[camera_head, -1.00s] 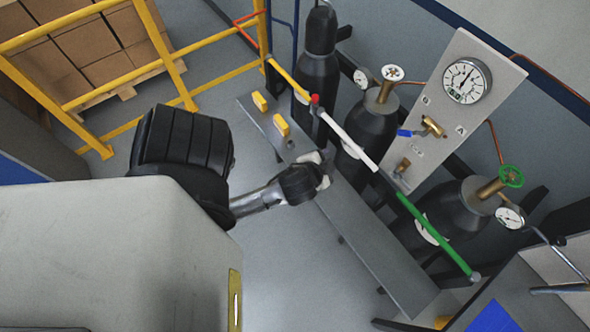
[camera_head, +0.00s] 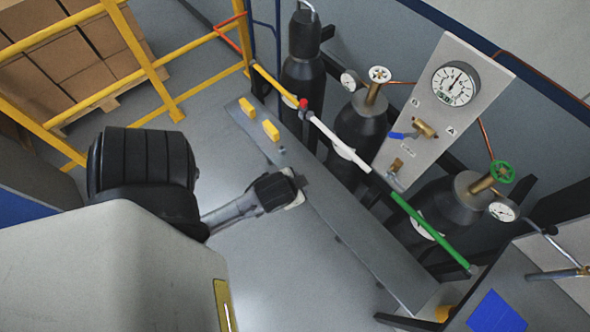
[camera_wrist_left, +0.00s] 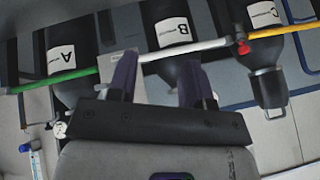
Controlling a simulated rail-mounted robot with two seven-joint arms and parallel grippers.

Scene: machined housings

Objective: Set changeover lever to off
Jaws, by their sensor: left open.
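The changeover lever (camera_head: 403,135) has a blue handle on a brass valve body (camera_head: 426,129). It is mounted on the grey upright panel (camera_head: 470,122), below the round gauge (camera_head: 455,84). In the head view the handle points left from the valve, between small labels that appear to read B and A. My left gripper (camera_head: 299,186) is over the grey bench-like plate, left of and apart from the panel. In the left wrist view its two fingers (camera_wrist_left: 157,82) are spread with nothing held between them; I cannot make out the lever there. My right gripper is not in view.
A bar in yellow, white (camera_head: 340,142) and green (camera_head: 430,232) sections runs between my gripper and the panel. Dark gas cylinders (camera_head: 361,128) stand behind it, labelled A, B and C in the wrist view. Yellow blocks (camera_head: 271,130) sit on the plate (camera_head: 372,255). Yellow railings (camera_head: 140,50) stand left.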

